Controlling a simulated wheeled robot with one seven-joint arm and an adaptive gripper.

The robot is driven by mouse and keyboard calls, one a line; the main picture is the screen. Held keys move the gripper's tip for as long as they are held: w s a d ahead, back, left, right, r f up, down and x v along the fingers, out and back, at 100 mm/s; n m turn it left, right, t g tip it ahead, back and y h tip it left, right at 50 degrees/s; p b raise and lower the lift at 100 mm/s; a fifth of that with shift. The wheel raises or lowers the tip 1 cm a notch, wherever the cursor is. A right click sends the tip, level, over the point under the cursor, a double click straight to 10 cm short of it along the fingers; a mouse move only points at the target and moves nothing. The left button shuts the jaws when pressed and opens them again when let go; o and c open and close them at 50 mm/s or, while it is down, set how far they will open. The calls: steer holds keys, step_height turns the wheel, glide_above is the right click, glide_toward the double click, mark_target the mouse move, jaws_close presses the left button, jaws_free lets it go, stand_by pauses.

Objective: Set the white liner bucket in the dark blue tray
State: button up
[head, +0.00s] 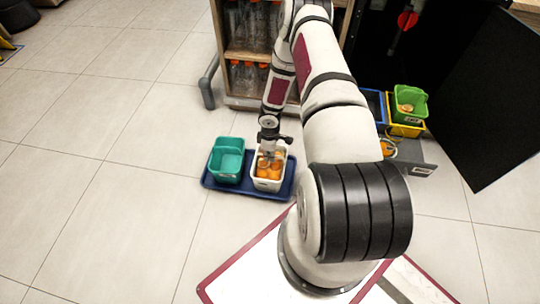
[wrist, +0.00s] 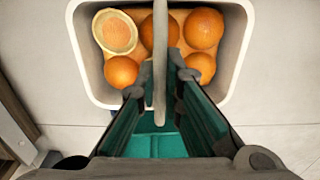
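The white liner bucket (head: 256,184) holds several oranges and shows over the right part of the dark blue tray (head: 222,190). I cannot tell whether its base rests on the tray or hangs slightly above it. In the wrist view the white bucket (wrist: 86,72) is upright, with a pale cut orange half at its upper left. Its grey handle (wrist: 160,30) runs between my fingertips. My gripper (head: 268,153) is directly above the bucket; in the wrist view my gripper (wrist: 162,76) appears shut on the handle. The bucket hides much of the tray's right part.
A teal bucket (head: 226,167) stands in the tray's left part, close beside the white one. A shelf with bottles (head: 245,75) stands behind. Green (head: 411,103) and yellow (head: 404,130) bins are at the right beyond my arm. The tiled floor at left is clear.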

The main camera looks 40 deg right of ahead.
steer(key=o, duration=0.3)
